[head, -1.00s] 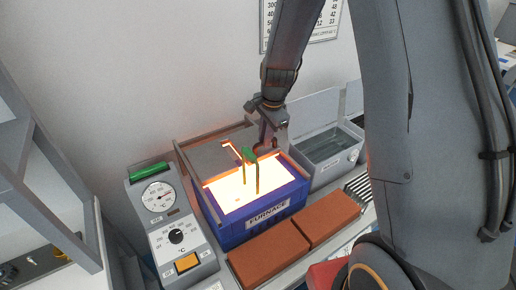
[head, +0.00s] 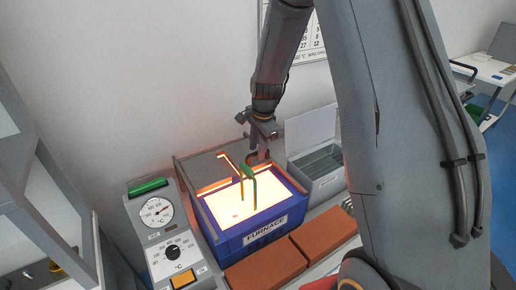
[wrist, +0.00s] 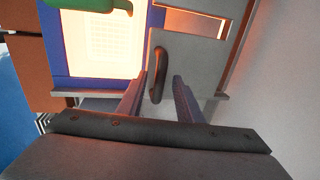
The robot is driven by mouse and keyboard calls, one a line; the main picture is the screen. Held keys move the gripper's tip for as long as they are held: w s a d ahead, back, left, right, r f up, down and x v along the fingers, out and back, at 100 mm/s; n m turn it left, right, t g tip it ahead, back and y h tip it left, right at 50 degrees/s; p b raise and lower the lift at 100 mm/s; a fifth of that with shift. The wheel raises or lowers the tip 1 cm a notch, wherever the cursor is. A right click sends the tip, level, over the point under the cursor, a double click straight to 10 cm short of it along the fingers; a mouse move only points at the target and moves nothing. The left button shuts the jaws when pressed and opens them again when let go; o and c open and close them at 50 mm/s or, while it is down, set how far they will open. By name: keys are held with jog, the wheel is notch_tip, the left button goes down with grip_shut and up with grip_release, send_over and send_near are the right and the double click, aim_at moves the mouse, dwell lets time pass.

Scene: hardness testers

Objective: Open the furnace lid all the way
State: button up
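The furnace (head: 229,239) is a blue box labelled FURNACE with a bright glowing opening. Its grey lid (head: 203,169) lies over the back part, leaving the front of the opening uncovered; it also shows in the wrist view (wrist: 196,58). A dark lid handle (wrist: 157,72) stands at the lid's side. My gripper (head: 259,153) is at the furnace's back right corner. In the wrist view, my gripper (wrist: 160,82) is open, with one finger on each side of the handle's near end and a visible gap.
A control panel (head: 158,232) with a dial and knob stands left of the furnace. Red-brown bricks (head: 268,263) lie in front. A grey open tank (head: 318,170) stands close on the right. A wall is behind.

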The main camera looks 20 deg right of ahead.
notch_tip(320, 180, up, 8)
jog(key=s+b, duration=0.1)
jog(key=shift+s+d+f+b, duration=0.15)
jog(key=shift+s+b, duration=0.1)
jog(key=shift+b, duration=0.15)
jog(key=s+a+n+g, duration=0.1)
jog(key=s+n, duration=1.3)
jog(key=s, duration=1)
jog(key=shift+a+f+n+h, duration=0.15)
jog(key=shift+f+n+h, duration=0.15)
jog(key=shift+n, duration=0.1)
